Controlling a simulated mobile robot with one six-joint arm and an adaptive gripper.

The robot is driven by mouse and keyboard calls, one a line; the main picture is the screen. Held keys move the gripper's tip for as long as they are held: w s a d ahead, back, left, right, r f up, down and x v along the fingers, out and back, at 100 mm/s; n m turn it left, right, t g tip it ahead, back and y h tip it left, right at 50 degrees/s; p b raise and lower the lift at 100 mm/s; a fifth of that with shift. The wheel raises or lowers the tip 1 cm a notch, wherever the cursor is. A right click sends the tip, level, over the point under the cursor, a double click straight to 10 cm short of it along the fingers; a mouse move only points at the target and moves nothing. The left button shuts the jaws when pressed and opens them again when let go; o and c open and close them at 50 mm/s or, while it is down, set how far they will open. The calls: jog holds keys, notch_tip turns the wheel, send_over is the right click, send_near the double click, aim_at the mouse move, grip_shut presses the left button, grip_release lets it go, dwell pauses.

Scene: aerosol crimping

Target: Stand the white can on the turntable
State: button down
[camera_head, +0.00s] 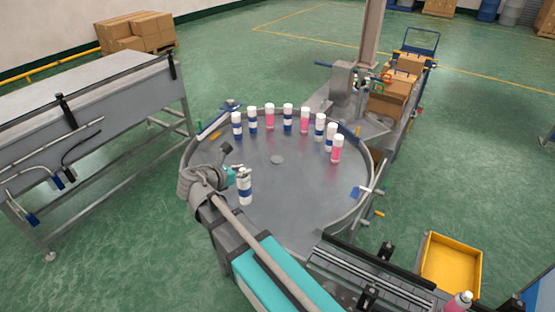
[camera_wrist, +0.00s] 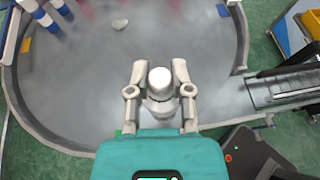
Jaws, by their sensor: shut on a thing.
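The white can with a blue band (camera_head: 245,190) is upright over the near left part of the round grey turntable (camera_head: 290,205). My gripper (camera_head: 243,174) is shut on its upper part. In the wrist view my gripper (camera_wrist: 160,92) has one finger on each side of the can, whose white top (camera_wrist: 160,80) shows between them. The can's base looks at or close to the turntable surface, but I cannot tell whether it touches.
Several white, blue and pink cans (camera_head: 288,118) stand in an arc along the turntable's far rim. The turntable's middle is clear around a small grey disc (camera_head: 277,160). A conveyor (camera_head: 370,275) meets the near right edge, beside a yellow tray (camera_head: 450,265). A capping machine (camera_head: 345,85) stands behind.

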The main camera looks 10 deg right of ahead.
jog(key=shift+s+a, duration=0.2)
jog(key=w+a+f+b, duration=0.2)
jog(key=w+f+b, duration=0.7)
jog(key=w, duration=0.4)
dwell(0.3)
jog(key=shift+w, duration=0.1)
